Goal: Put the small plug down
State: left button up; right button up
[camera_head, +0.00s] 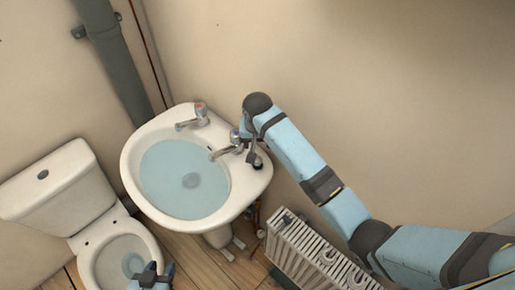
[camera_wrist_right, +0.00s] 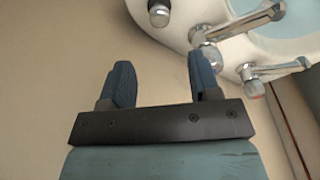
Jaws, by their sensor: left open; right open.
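A small dark plug (camera_head: 257,163) appears to sit on the right corner of the white sink's rim (camera_head: 262,178). In the right wrist view a small grey and dark piece, which looks like the plug (camera_wrist_right: 159,13), is on the sink edge beyond the fingertips. In the head view my right gripper (camera_head: 252,150) is beside the right tap, partly hidden by my wrist. My left gripper (camera_head: 150,276) shows only in part at the bottom edge, over the toilet's front, with its fingers apart.
The sink basin holds water (camera_head: 180,190). Two taps stand on its back rim, the left one (camera_head: 194,118) and the right one (camera_head: 228,147). A toilet (camera_head: 60,190) stands at left, a radiator (camera_head: 300,250) at lower right. The wall is close behind the sink.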

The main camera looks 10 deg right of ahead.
jog(key=s+d+f+n+t+y, duration=0.2)
jog(key=s+f+t+y, duration=0.15)
jog(key=s+f, duration=0.8)
jog(key=s+d+n+t, duration=0.1)
jog(key=s+d+t, duration=0.1)
jog(key=s, duration=0.6)
jog(key=s+d+r+n+t, duration=0.1)
jog(key=s+d+n+t, duration=0.1)
jog(key=s, duration=0.6)
jog(key=shift+s+d+r+t, duration=0.2)
jog(key=shift+s+d+t, duration=0.2)
jog(key=shift+d+t, duration=0.35)
jog(key=shift+a, duration=0.1)
